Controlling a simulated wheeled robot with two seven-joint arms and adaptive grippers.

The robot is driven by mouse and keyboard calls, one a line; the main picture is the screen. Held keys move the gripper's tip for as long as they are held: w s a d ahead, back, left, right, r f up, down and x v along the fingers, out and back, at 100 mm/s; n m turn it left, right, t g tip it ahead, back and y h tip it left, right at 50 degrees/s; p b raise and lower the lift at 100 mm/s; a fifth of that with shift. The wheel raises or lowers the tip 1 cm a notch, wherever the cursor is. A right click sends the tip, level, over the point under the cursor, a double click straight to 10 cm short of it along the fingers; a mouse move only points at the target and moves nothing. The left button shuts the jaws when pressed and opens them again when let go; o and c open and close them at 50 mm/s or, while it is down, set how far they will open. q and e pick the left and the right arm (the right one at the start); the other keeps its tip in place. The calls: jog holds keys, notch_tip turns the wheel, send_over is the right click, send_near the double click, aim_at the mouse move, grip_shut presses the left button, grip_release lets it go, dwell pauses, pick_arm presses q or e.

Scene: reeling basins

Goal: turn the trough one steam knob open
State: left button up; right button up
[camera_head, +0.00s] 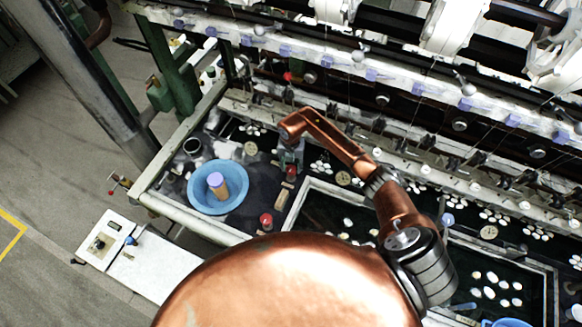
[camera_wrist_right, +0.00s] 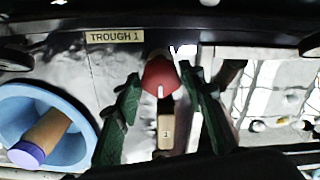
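A red knob (camera_wrist_right: 159,74) with a white pointer mark sits beside the "TROUGH 1" label (camera_wrist_right: 114,36) in the right wrist view. The mark points toward the bottom of that picture. A wooden tag (camera_wrist_right: 165,133) marked 1 lies just below the knob. My right gripper (camera_head: 290,152) reaches down over the trough deck in the head view, right above the red knob (camera_head: 291,174). Its green fingers stand apart on either side of the knob in the wrist view, with visible gaps. Whether a fingertip touches it I cannot tell. My left gripper is not in view.
A blue basin (camera_head: 196,204) holding a tan cylinder with a purple cap stands left of the knob. Another red knob (camera_head: 266,221) sits nearer the front edge. Water-filled troughs with white cocoons lie right. Reeling machinery (camera_head: 400,80) runs along the back.

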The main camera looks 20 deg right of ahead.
jog(key=c, duration=0.7)
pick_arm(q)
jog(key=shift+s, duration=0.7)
